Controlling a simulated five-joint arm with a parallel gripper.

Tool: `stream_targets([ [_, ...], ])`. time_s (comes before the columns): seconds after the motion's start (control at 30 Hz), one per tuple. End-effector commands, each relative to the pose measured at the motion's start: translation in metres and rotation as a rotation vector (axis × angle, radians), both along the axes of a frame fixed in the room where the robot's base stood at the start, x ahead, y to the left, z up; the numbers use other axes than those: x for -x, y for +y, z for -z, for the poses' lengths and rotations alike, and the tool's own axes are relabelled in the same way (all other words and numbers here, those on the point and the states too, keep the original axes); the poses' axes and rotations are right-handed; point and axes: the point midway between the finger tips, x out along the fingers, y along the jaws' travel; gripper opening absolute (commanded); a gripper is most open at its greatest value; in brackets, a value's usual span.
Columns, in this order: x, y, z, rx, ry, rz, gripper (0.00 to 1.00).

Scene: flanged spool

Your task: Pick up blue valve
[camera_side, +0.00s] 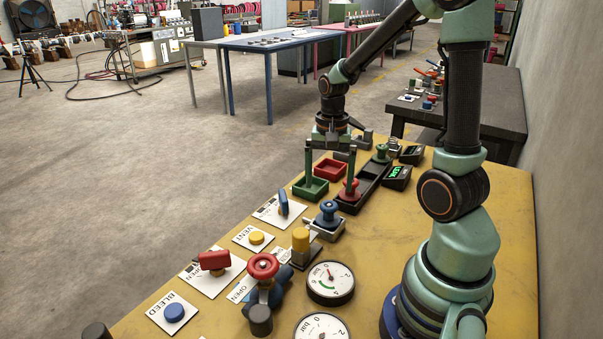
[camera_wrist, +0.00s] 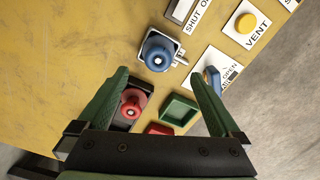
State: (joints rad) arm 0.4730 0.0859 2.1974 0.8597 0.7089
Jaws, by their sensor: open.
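The blue valve (camera_side: 328,213), spool-shaped with a round flange and knob, stands upright in a grey holder on the yellow table. In the wrist view the blue valve (camera_wrist: 158,52) shows from above, just beyond the fingertips. My gripper (camera_side: 330,160) is open and empty, its two green fingers pointing down behind the blue valve in the side view. In the wrist view my gripper (camera_wrist: 160,76) has its fingers spread wide, with nothing between the tips. The valve is apart from both fingers.
A red spool (camera_side: 350,190) and a green spool (camera_side: 381,153) stand in a dark tray close to my fingers. A green bin (camera_side: 310,189) and a red bin (camera_side: 330,169) lie below. A blue lever (camera_side: 283,203), a yellow-topped post (camera_side: 300,240) and a gauge (camera_side: 330,282) are nearby.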

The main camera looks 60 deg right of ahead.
Motion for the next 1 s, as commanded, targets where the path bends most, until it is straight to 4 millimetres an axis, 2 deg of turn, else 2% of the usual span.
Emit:
stream_targets([
  [0.1, 0.001, 0.001, 0.02, -0.002, 0.005, -0.002, 1.0],
  [0.37, 0.001, 0.001, 0.039, -0.001, 0.001, -0.003, 1.0],
  [0.7, 0.006, 0.005, 0.081, -0.001, 0.002, -0.004, 1.0],
  [1.0, 0.005, 0.004, 0.087, 0.001, -0.001, -0.004, 1.0],
])
